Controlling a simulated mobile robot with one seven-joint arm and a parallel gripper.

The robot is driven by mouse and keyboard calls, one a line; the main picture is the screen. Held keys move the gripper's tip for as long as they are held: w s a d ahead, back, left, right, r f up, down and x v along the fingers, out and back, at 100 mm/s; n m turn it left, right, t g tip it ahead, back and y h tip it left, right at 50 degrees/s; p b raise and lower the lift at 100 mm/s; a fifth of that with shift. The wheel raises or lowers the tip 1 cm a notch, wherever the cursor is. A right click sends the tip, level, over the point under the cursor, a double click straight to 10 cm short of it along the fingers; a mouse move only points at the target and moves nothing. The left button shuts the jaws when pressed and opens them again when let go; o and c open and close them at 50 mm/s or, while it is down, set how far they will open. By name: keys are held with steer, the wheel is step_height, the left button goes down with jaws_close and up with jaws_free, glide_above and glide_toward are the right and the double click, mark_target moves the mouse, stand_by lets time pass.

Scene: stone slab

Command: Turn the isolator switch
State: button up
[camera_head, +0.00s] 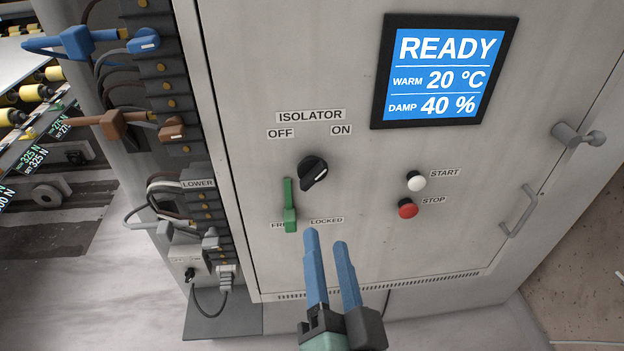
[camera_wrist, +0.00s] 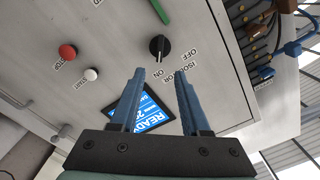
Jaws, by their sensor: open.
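The isolator switch (camera_head: 313,172) is a black rotary knob on the light grey cabinet door, below the labels ISOLATOR, OFF and ON. Its grip slants from lower left to upper right. It also shows in the wrist view (camera_wrist: 159,47), just beyond the fingertips. My gripper (camera_head: 326,238) has two blue fingers, apart and with nothing between them. It is below the knob in the head view, near the LOCKED label. In the wrist view my gripper (camera_wrist: 160,73) points toward the knob without visibly holding it.
A green lever (camera_head: 289,205) stands upright left of the knob, its lower end partly covering a label. A white START button (camera_head: 416,181) and red STOP button (camera_head: 407,208) sit right. The screen (camera_head: 444,70) reads READY. Cables and terminal blocks (camera_head: 172,85) line the left side.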

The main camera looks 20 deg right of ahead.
mark_target(315, 179)
steer(key=b+x, duration=0.2)
steer(key=x, duration=0.8)
steer(key=shift+w+d+b, duration=0.1)
steer(key=shift+w+b, duration=0.15)
steer(key=shift+b, duration=0.15)
steer(key=shift+x, duration=0.8)
jaws_close()
